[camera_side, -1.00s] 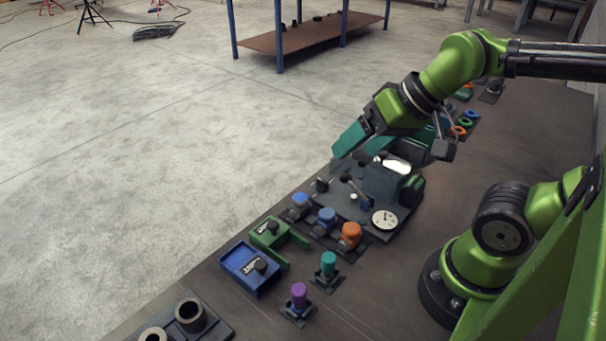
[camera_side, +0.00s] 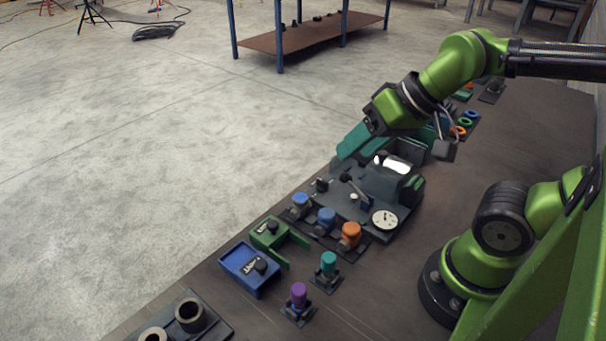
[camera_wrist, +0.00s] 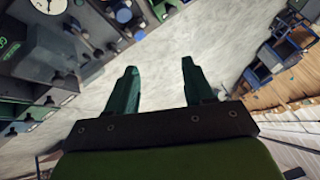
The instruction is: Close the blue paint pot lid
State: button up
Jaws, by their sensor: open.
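My gripper (camera_side: 352,146) is above the far edge of the bench, over the machine block. In the wrist view its two teal fingers (camera_wrist: 159,65) stand apart with nothing between them; floor shows behind. A blue box-like unit (camera_side: 243,260) with a label and black knob sits at the bench's near left. Two blue-capped fixtures (camera_side: 326,216) stand further back, in a row with an orange-capped one. I cannot tell for certain which blue item is the paint pot, nor whether its lid is open. My gripper is well away from these blue items and touches none of them.
A green labelled unit (camera_side: 268,234) adjoins the blue one. Teal (camera_side: 328,262) and purple (camera_side: 298,295) cylinders stand in front. A dark machine block with a dial (camera_side: 385,220) lies below my gripper. The bench strip to the right of the cylinders is clear.

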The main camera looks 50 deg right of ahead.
jog(key=a+f+n+g, duration=0.1)
jog(key=a, duration=0.1)
jog(key=a+f+n+g, duration=0.1)
jog(key=a+f+n, duration=0.1)
jog(key=s+a+f+n+g, duration=0.1)
jog(key=a+f+n, duration=0.1)
jog(key=shift+s+a, duration=0.1)
jog(key=c, duration=0.5)
jog(key=a+f+n+h, duration=0.1)
jog(key=n, duration=0.2)
jog(key=s+a+f+n+h, duration=0.1)
jog(key=a+f+n, duration=0.1)
jog(key=n, duration=0.1)
jog(key=s+a+f+n+g+h, duration=0.1)
jog(key=f+n, duration=0.1)
jog(key=n, duration=0.1)
jog(key=shift+s+a+n, duration=0.2)
jog(key=shift+a+n, duration=0.05)
jog(key=shift+n, duration=0.15)
grip_shut()
jog(key=n+t+h, duration=0.2)
jog(key=n+t, duration=0.4)
jog(key=n, duration=1.6)
send_near(262, 273)
jog(key=x, duration=0.5)
jog(key=shift+s+d, duration=0.1)
